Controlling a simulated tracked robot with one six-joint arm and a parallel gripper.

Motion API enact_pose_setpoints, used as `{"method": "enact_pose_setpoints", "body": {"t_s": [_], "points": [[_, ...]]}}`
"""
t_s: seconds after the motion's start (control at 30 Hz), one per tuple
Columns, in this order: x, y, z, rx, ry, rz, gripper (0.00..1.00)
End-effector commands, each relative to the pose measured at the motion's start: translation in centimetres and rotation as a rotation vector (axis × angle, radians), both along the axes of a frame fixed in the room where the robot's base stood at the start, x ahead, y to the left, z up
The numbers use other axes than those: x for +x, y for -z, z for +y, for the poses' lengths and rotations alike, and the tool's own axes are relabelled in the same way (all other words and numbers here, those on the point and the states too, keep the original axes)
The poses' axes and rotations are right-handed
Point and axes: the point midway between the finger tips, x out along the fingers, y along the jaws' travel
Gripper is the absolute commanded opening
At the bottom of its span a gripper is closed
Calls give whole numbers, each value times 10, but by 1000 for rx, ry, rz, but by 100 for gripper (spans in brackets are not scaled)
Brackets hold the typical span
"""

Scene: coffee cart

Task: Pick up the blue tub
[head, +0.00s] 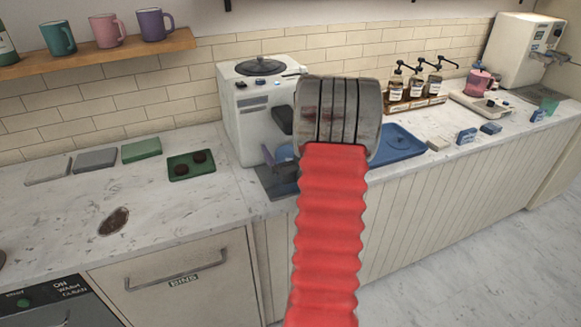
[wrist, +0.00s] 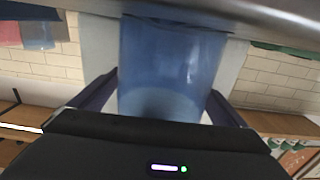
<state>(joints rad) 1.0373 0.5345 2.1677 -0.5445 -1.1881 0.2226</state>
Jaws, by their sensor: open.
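The blue tub (wrist: 172,65) is a translucent blue vessel that fills the upper middle of the wrist view. My gripper (wrist: 163,85) is open, with one dark finger on each side of the tub. The left finger's edge appears very close to the tub's side. I cannot tell whether either finger touches it. In the head view my red ribbed arm and its metal joint cover the middle, and I cannot make out the tub there. The upper end of the tub in the wrist view is cut by a grey metal edge.
A white coffee machine (head: 250,120) stands beside my arm. A blue tray (head: 402,143) lies on the counter to the right, with pump bottles (head: 416,85) behind it. A green tray (head: 190,166) holds dark pucks at left. Mugs stand on a wooden shelf (head: 95,54).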

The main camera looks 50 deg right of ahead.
Motion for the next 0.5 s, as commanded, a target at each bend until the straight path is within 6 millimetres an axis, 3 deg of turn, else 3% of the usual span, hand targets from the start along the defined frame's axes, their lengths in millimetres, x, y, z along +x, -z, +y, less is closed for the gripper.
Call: {"method": "enact_pose_setpoints", "body": {"t_s": [0.23,0.5], "points": [[1,0,1,0,-2,0,96],[1,0,1,0,-2,0,77]]}}
